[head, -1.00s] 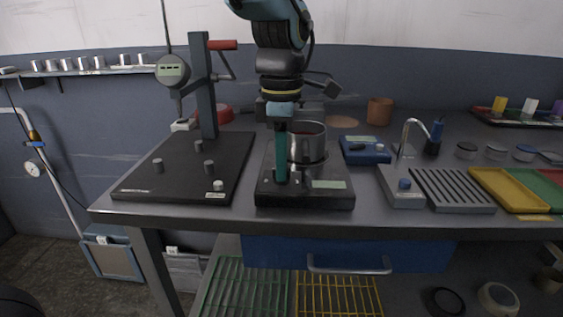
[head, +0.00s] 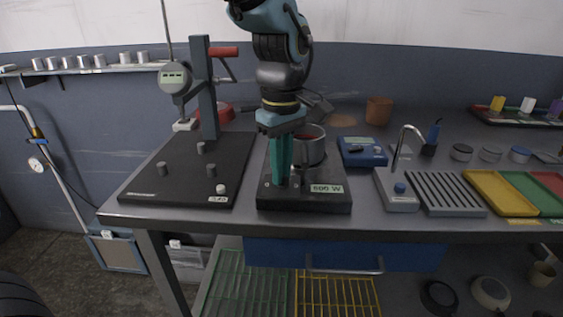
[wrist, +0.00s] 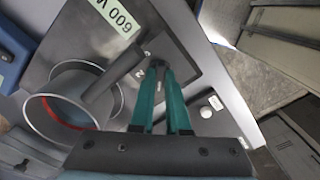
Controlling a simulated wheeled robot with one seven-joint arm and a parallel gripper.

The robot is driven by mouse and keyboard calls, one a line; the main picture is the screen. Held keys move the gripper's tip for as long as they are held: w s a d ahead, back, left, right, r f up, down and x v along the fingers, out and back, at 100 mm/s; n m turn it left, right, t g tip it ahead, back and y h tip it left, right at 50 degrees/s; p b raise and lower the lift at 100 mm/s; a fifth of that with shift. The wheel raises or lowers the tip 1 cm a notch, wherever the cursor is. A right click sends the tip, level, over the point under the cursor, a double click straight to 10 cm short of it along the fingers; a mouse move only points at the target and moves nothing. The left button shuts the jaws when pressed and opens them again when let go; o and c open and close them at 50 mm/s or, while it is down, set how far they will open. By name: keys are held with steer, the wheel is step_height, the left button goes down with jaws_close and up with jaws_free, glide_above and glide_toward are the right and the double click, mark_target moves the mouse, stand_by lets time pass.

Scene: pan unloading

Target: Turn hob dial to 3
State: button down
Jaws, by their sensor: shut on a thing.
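A "2" mark shows beside the dial; the dial's pointer is hidden.
A black stand (head: 185,170) with pegs and a gauge is left of the hob. A blue device (head: 363,152) and a grey drain unit (head: 447,192) with a tap are to the right. Yellow and green trays (head: 500,192) lie further right.

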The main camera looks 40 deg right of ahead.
steer(key=m+p, duration=0.2)
steer(key=m, duration=0.5)
steer(key=shift+r, duration=0.1)
steer(key=m+p, duration=0.2)
steer(key=m, duration=0.4)
steer(key=shift+m+p, duration=0.4)
steer(key=m+p, duration=0.3)
steer(key=m, duration=0.3)
steer(key=m+p, duration=0.2)
steer(key=m, duration=0.2)
steer(key=shift+m, duration=0.3)
steer(key=shift+m+p, duration=0.8)
steer(key=shift+m, duration=0.4)
steer(key=c, duration=0.9)
jaws_free()
